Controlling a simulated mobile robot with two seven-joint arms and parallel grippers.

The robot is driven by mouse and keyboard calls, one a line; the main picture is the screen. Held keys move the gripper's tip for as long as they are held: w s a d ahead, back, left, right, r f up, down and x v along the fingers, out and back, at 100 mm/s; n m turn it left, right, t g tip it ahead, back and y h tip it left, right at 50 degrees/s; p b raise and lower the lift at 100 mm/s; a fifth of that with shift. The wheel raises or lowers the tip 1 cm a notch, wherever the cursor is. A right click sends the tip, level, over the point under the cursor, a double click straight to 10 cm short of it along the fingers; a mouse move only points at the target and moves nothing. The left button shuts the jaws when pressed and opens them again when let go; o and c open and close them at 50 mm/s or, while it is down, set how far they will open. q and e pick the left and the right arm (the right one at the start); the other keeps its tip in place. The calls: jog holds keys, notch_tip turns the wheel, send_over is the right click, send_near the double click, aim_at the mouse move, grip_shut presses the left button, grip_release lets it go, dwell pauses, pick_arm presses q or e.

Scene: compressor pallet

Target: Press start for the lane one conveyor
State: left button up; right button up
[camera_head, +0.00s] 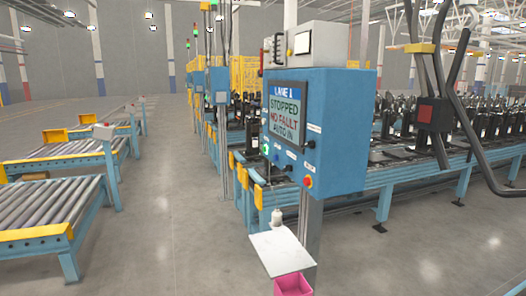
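The blue control cabinet (340,130) stands on a post in the middle of the view. Its screen (286,113) is headed LANE 1 and reads STOPPED, NO FAULT, AUTO and a partly unclear word. A small green button (266,148) is at the lower left of its front, with other small controls beside it whose labels are too small to read. A red button on a yellow base (308,182) is at the lower right corner. The lane conveyor (420,172) runs behind the cabinet with black parts on it. Neither of my grippers is in view.
A white shelf (282,252) with a white bottle (276,218) juts out below the cabinet, above a pink bin (293,286). Roller conveyors (48,206) stand at the left. The grey aisle floor (170,190) between is clear.

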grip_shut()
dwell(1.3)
